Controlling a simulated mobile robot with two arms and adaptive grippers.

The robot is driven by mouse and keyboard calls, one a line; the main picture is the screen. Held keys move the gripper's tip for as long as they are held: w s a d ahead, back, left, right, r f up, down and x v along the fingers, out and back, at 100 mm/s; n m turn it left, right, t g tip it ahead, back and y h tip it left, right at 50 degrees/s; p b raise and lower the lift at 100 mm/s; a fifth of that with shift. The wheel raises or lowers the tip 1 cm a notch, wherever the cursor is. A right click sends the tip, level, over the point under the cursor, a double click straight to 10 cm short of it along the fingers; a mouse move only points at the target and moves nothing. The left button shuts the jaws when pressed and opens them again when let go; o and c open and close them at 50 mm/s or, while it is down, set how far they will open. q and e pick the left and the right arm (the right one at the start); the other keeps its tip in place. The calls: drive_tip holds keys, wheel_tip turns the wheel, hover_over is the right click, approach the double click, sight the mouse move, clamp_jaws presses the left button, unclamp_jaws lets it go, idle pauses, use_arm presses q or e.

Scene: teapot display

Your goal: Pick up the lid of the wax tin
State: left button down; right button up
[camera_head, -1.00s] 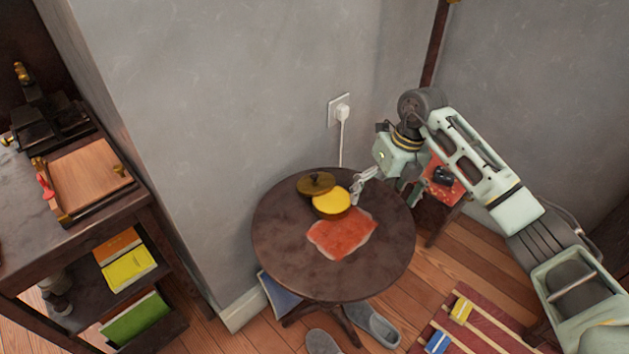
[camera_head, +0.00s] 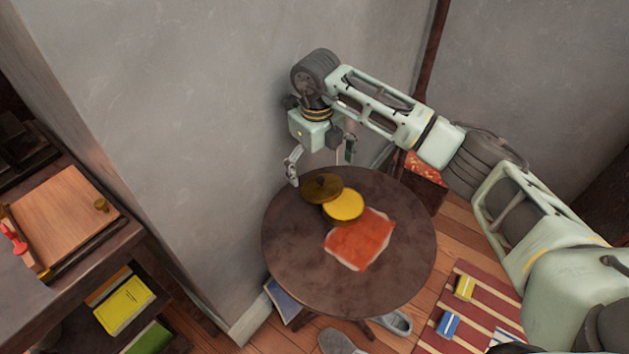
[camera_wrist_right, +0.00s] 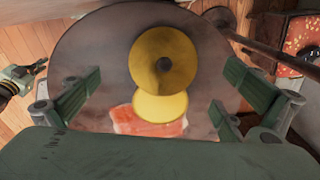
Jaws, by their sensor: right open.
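The lid (camera_head: 322,187), a dark gold disc with a small knob, leans on or overlaps the back left edge of the wax tin, whose yellow wax (camera_head: 344,205) shows. Both are on the round dark table (camera_head: 300,260). In the right wrist view the lid (camera_wrist_right: 163,50) covers part of the yellow wax (camera_wrist_right: 160,107). My right gripper (camera_head: 321,163) is open and empty above and behind the lid, fingers pointing down and apart from it. A pale green part at the left edge of the right wrist view looks like my left gripper (camera_wrist_right: 24,79); its jaws are unclear.
A red cloth (camera_head: 360,240) lies on the table beside the tin. The grey wall (camera_head: 220,130) is close behind. A shelf (camera_head: 130,235) with books stands at left, a small red-topped stool (camera_head: 420,168) at right. The table's front is clear.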

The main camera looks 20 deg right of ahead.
sight(321, 180)
drive_tip(key=f, duration=0.7)
drive_tip(key=shift+s+d, duration=0.1)
drive_tip(key=shift+d, duration=0.3)
drive_tip(key=shift+r, duration=0.1)
drive_tip(key=c, duration=1.1)
